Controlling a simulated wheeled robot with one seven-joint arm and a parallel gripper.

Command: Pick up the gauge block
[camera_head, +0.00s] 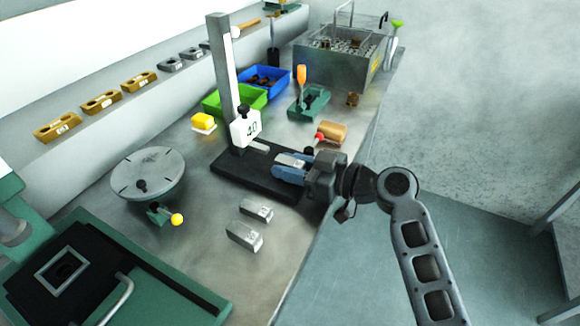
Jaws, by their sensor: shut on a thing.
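My gripper (287,170) comes in from the right, over the black base of the gauge stand. Its blue fingers are shut on a small silver gauge block (291,160), which is partly hidden by the fingers. I cannot tell whether the block touches the base. Two more silver blocks, a rear one (256,210) and a front one (244,236), lie on the bench just in front of the stand. The stand has a grey upright column (224,70), a white head marked 40 (245,128) and a black base (232,165).
A round grey plate (147,174) and a yellow-knobbed clamp (165,214) stand at left. A mesh-topped metal box (340,68) stands at the back.

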